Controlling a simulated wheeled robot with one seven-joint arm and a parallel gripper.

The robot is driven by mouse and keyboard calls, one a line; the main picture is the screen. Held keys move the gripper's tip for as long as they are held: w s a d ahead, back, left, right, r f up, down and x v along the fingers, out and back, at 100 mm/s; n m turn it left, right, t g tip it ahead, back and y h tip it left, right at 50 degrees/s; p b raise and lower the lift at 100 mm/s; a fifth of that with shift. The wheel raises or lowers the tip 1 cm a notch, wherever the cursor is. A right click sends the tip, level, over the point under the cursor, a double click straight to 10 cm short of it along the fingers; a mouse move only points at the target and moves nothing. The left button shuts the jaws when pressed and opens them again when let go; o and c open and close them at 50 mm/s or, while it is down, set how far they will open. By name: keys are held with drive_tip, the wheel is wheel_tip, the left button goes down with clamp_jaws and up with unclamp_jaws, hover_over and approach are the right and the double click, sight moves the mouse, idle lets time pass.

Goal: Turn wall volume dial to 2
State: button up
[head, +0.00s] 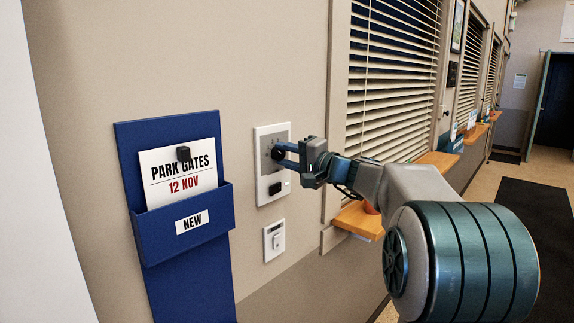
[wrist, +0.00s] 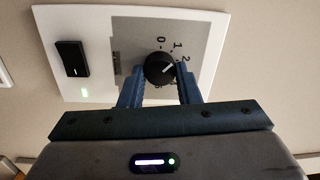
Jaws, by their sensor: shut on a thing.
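The volume dial is a round black knob (wrist: 160,68) on a grey-and-white wall plate (wrist: 205,30). In the head view the knob (head: 277,154) is partly covered by my fingers. My gripper (wrist: 162,88) is shut on the knob, with one blue finger on each side; it also shows in the head view (head: 284,156). The wrist view shows the marks 0, 1 and 2 beside the knob. The knob's white pointer line seems to lie between 1 and 2. Other marks are hidden or too small to read.
A blue notice holder (head: 180,250) hangs to the left, and a window with blinds (head: 390,80) and an orange ledge (head: 358,221) are to the right.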

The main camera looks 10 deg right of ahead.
drive_tip(key=m+b, duration=0.1)
drive_tip(key=m, duration=0.4)
drive_tip(key=shift+f+m+t, duration=0.1)
drive_tip(key=shift+m+t, duration=0.2)
drive_tip(key=shift+m, duration=0.1)
idle(0.3)
drive_tip(key=o, duration=1)
drive_tip(key=shift+c, duration=0.2)
drive_tip(key=r+b+v, duration=0.1)
drive_tip(key=b+v, duration=0.2)
drive_tip(key=v, duration=1)
drive_tip(key=shift+s+d+f, duration=0.15)
drive_tip(key=shift+s+f, duration=0.3)
